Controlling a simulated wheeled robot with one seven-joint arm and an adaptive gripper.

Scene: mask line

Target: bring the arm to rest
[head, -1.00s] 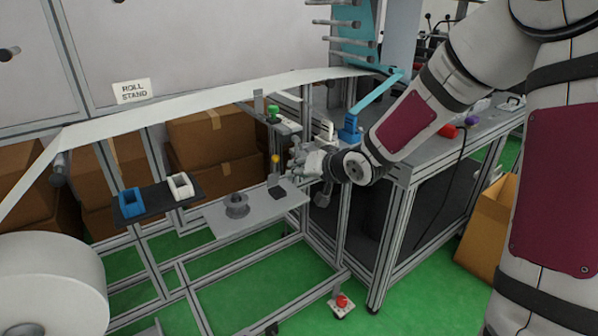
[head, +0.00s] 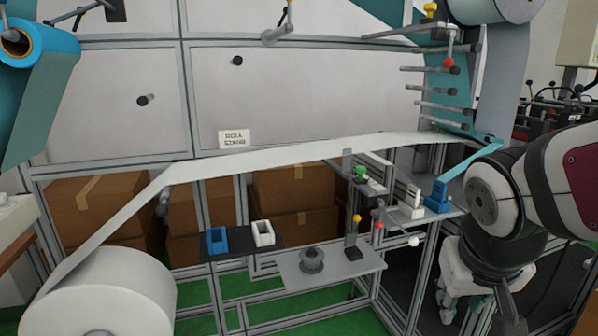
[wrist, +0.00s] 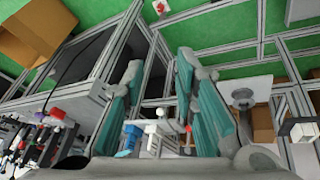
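My gripper (head: 466,305) is at the lower right of the head view, below the bent wrist of my arm, pointing down, with its tips partly hidden. In the wrist view, my gripper (wrist: 160,82) shows its teal-padded fingers spread apart with nothing between them. It is open and empty, in front of the line's frame and clear of the small shelf (head: 290,268).
A white web (head: 300,154) runs from the big roll (head: 105,295) to the right. The shelf holds a grey spool (head: 311,260). Blue (head: 217,240) and white (head: 262,233) holders sit left of it. Cardboard boxes (head: 295,195) stand behind the frame.

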